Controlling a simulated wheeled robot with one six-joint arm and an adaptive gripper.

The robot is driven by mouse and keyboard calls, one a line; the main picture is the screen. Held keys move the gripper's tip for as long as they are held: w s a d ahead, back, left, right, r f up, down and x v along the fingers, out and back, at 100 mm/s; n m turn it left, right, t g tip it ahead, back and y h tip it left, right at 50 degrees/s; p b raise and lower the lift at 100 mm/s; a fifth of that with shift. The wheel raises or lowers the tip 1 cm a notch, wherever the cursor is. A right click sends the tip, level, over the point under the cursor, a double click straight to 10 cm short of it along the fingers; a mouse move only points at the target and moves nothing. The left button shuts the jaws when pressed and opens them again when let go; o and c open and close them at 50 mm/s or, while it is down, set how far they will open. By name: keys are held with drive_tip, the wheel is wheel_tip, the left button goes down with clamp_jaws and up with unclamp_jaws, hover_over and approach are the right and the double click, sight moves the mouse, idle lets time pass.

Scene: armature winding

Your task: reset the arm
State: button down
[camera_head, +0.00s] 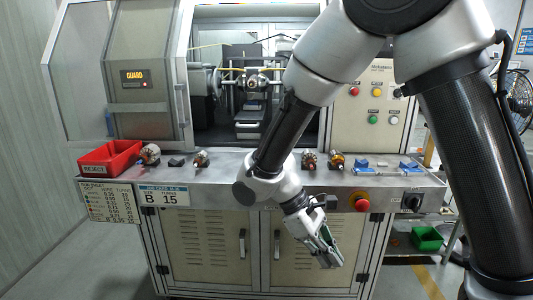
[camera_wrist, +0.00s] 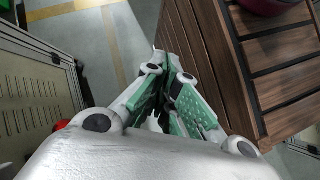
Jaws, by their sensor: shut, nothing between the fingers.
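My arm reaches down in front of the winding machine's bench. My gripper (camera_head: 328,258) hangs below the bench's front edge, in front of the cabinet doors, pointing down and to the right. In the wrist view my gripper (camera_wrist: 163,65) has its green-padded fingers brought together at the tips, with nothing held. It touches nothing that I can see.
A red reject bin (camera_head: 110,157) stands at the bench's left end, with several armatures (camera_head: 309,160) along the bench. A red emergency button (camera_head: 361,202) is on the front edge. A slatted wooden box (camera_wrist: 275,60) stands close to the right in the wrist view.

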drive_tip(key=s+d+r+m+t+y, duration=0.3)
drive_tip(key=d+r+m, duration=0.2)
drive_tip(key=d+r, duration=0.4)
drive_tip(key=s+d+r+m+t+y, duration=0.3)
drive_tip(key=d+r+m, duration=0.3)
drive_tip(key=d+r, duration=0.4)
drive_tip(key=s+d+t, duration=0.1)
drive_tip(key=d, duration=0.2)
drive_tip(key=shift+d+m+t, duration=0.15)
drive_tip(key=shift+m+t, duration=0.15)
drive_tip(key=shift+w, duration=0.15)
